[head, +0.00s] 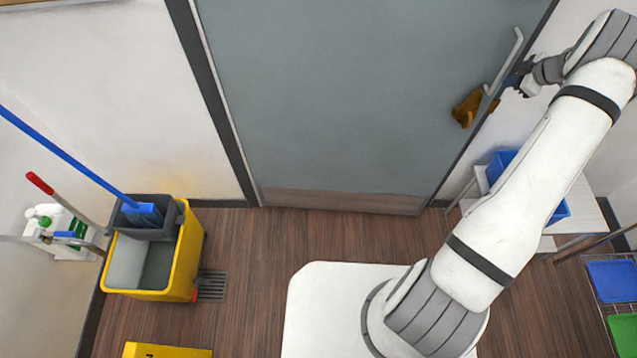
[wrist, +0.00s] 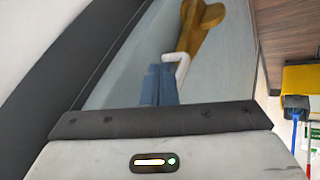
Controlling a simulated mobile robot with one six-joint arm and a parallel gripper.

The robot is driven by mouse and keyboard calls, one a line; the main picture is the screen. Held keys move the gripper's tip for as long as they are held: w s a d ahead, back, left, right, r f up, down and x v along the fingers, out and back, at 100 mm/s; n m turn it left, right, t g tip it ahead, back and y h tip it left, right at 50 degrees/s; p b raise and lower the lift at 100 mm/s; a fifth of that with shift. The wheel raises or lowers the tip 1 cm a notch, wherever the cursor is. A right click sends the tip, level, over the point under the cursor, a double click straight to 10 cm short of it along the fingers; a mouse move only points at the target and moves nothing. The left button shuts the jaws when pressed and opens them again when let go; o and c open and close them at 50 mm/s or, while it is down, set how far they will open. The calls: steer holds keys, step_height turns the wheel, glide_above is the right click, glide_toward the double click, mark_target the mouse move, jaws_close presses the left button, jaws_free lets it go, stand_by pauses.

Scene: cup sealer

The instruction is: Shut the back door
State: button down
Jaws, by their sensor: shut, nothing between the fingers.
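The back door (head: 350,100) is a grey-blue panel with a wooden kick strip along its bottom. Its lower right corner sits slightly nearer me than the wall line, so it looks a little ajar; the exact gap is hard to tell. A pale bar handle (head: 517,45) runs along its right edge. A brown-yellow piece (head: 467,107) sits at the handle's lower end; it also shows in the wrist view (wrist: 200,30). My gripper (head: 510,82) is shut and empty beside the handle's lower part. In the wrist view its blue fingers (wrist: 160,85) lie close to the white handle end (wrist: 178,68); contact is unclear.
A yellow mop bucket (head: 188,250) with a blue-handled mop (head: 65,155) stands at the left, by a floor drain (head: 211,286). A small table (head: 585,215) with a blue bin (head: 500,165) stands right of the door. The wooden floor (head: 260,240) before the door is clear.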

steer(key=shift+w+a, duration=0.15)
steer(key=shift+w, duration=0.2)
steer(key=shift+r, duration=0.1)
steer(key=s+d+f+b+v, duration=0.1)
steer(key=b+v, duration=0.1)
steer(key=v, duration=1)
steer(key=shift+s+d+f, duration=0.3)
steer(key=shift+s+d, duration=0.05)
steer(key=shift+d, duration=0.05)
steer(key=shift+r, duration=0.1)
